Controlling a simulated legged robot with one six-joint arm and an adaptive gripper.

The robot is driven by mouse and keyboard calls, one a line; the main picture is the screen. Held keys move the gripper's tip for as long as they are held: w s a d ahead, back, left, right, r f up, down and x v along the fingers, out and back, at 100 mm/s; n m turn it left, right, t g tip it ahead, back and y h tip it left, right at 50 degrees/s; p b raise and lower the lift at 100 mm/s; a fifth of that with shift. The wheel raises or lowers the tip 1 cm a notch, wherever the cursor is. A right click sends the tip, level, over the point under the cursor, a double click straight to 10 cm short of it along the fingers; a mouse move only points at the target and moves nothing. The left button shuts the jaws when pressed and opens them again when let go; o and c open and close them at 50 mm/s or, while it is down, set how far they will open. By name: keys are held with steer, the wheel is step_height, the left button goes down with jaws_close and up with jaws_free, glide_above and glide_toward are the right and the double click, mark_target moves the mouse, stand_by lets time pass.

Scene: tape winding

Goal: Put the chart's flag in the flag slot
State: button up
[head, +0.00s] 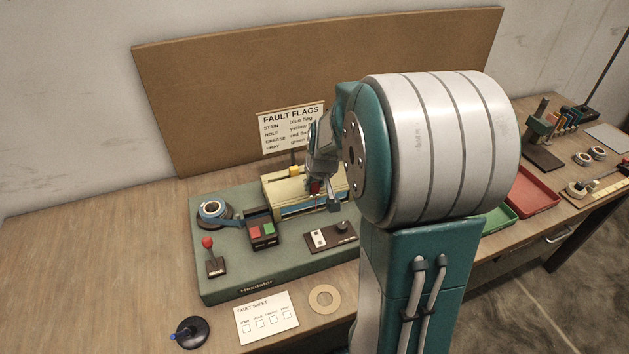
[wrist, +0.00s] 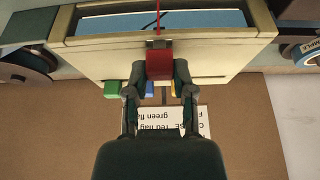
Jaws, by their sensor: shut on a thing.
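My gripper (head: 318,190) is shut on a red flag (wrist: 159,66). In the wrist view the red flag sits between the fingertips, at the edge of the cream box (wrist: 88,65); I cannot tell whether it touches the box. A thin dark-red line runs from its end across the blue strip (wrist: 200,20). The chart (head: 287,128) stands behind the machine and pairs faults with flag colours; my arm hides part of it. Green (wrist: 111,89), blue (wrist: 131,86) and yellow (wrist: 176,88) blocks show beside the fingers. I cannot make out the flag slot.
The green machine base (head: 222,277) carries a tape reel (head: 213,209), a red-knobbed lever (head: 208,243) and red and green buttons. A fault sheet (head: 267,316) and a cardboard ring (head: 325,299) lie in front. Trays (head: 533,191) stand to the right. The table's left side is clear.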

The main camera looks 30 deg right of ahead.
steer(key=shift+f, duration=0.4)
steer(key=o, duration=0.8)
steer(key=o, duration=0.3)
steer(key=shift+r, duration=3.55)
